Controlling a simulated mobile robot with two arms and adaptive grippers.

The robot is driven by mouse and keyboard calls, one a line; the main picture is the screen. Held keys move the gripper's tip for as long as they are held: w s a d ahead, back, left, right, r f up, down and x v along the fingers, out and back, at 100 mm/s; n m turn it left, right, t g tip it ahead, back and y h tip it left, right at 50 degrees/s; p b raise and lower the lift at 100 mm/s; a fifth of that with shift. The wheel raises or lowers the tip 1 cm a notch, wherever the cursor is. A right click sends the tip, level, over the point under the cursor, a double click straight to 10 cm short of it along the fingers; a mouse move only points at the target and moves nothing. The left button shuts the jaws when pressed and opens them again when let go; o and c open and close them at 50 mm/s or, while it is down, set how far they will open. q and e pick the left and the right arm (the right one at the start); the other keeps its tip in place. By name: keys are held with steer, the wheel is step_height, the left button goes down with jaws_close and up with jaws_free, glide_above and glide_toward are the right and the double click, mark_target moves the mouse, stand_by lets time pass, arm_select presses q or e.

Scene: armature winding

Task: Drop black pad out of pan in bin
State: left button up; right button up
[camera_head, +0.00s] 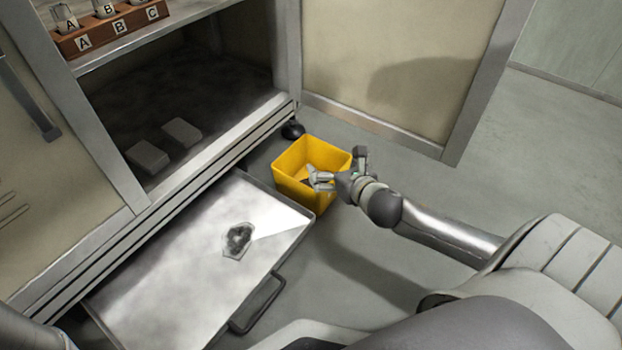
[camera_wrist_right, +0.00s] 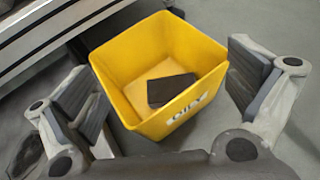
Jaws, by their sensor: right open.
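The yellow bin (camera_head: 291,165) stands on the floor beside the pulled-out metal pan (camera_head: 190,265). The black pad (camera_wrist_right: 172,88) lies inside the bin on its bottom, as the right wrist view shows; the bin (camera_wrist_right: 140,55) fills the middle of that view. My right gripper (camera_head: 337,165) is over the bin's right side in the head view. Its fingers (camera_wrist_right: 165,95) are spread wide apart with nothing between them. On the pan there is a dark irregular stain or patch (camera_head: 238,240). My left gripper is not in view.
The open cabinet holds two pale blocks (camera_head: 165,145) on its lower shelf and a lettered brown rack (camera_head: 110,30) above. The pan's handle (camera_head: 258,303) sticks out at its front. A cabinet door (camera_head: 395,60) stands open behind the bin. Floor to the right is clear.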

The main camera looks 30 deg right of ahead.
steer(key=shift+v, duration=1.9)
